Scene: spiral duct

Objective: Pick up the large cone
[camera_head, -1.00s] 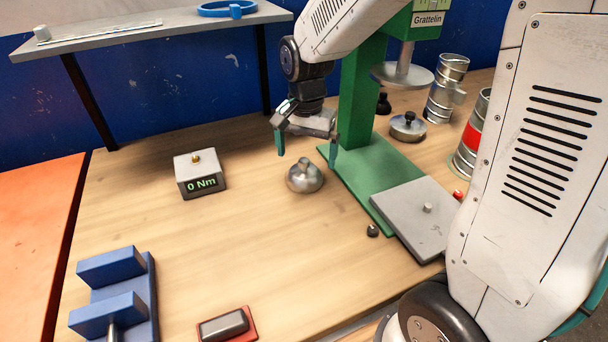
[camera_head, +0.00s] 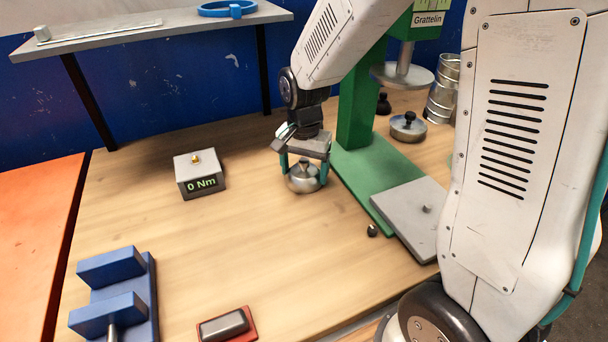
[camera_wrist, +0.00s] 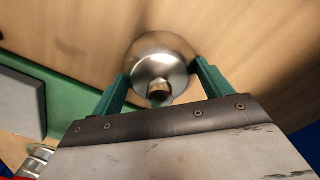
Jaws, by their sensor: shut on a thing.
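The large cone (camera_head: 303,179) is a silvery metal piece with a small knob on top. It stands upright on the wooden table, left of the green press. My gripper (camera_head: 304,177) is lowered over it, with one teal finger on each side, and is shut on it. In the wrist view the cone (camera_wrist: 160,66) shows between the two fingers of my gripper (camera_wrist: 158,82), knob toward the camera. The cone appears to rest on the table; any small gap under it cannot be made out.
A green press (camera_head: 362,100) stands close on the right, with a grey plate (camera_head: 408,222) at its front. A torque meter (camera_head: 200,174) reading 0 Nm sits to the left. A blue vise (camera_head: 120,290) and a red tray (camera_head: 252,332) lie in front. The table between is clear.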

